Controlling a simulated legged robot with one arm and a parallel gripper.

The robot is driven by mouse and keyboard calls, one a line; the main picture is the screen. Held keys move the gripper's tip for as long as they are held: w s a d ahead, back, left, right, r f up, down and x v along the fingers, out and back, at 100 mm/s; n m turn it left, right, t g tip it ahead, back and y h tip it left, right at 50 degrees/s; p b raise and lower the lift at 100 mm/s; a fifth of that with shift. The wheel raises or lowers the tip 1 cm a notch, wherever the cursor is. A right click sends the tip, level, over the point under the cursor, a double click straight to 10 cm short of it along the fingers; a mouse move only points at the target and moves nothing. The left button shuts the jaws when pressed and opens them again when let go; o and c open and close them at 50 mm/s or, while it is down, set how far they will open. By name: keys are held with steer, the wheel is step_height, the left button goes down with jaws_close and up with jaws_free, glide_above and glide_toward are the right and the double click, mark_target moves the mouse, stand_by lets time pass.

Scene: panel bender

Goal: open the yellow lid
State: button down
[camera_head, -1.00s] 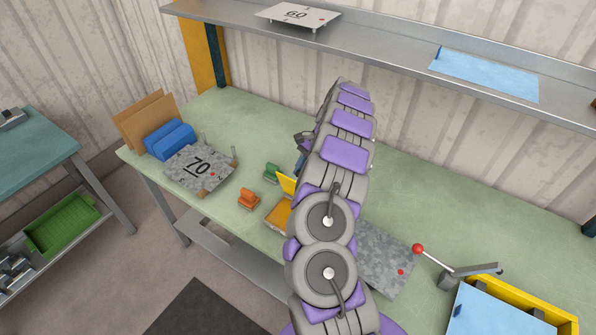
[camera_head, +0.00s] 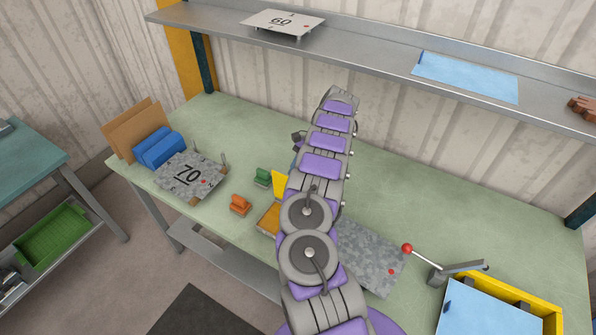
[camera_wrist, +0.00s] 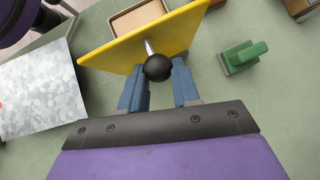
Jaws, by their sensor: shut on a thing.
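The yellow lid (camera_wrist: 145,40) stands tilted up in the wrist view, with a black ball knob (camera_wrist: 157,67) on a short metal stem facing me. My gripper (camera_wrist: 160,80) has its two blue fingers on either side of the knob, shut on it. The lid's box (camera_wrist: 137,17) shows partly behind the lid, its tan inside visible. In the head view, the raised lid (camera_head: 279,184) and the box (camera_head: 268,219) show just left of my arm. My arm hides the rest of the box, and my fingers are hidden there.
A green block (camera_head: 263,177) and an orange block (camera_head: 240,204) stand left of the box. A grey speckled plate (camera_head: 368,258) lies to the right, near a red-knobbed lever (camera_head: 407,248) and a yellow bin (camera_head: 545,322). A plate marked 70 (camera_head: 187,176) sits further left.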

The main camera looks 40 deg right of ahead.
steer(key=shift+f, duration=0.2)
stand_by(0.3)
steer(key=c, duration=1.1)
jaws_free()
steer(key=shift+w+a, duration=0.1)
steer(key=shift+w, duration=0.05)
steer(key=shift+o, duration=1.4)
steer(key=shift+r, duration=0.2)
steer(key=s+a+r, duration=0.2)
steer(key=s+a, duration=0.2)
steer(key=s, duration=0.3)
steer(key=s+a+r, duration=0.2)
steer(key=s+a, duration=0.2)
steer(key=s, duration=0.2)
steer(key=shift+s+a+r, duration=0.15)
steer(key=shift+s+r, duration=0.2)
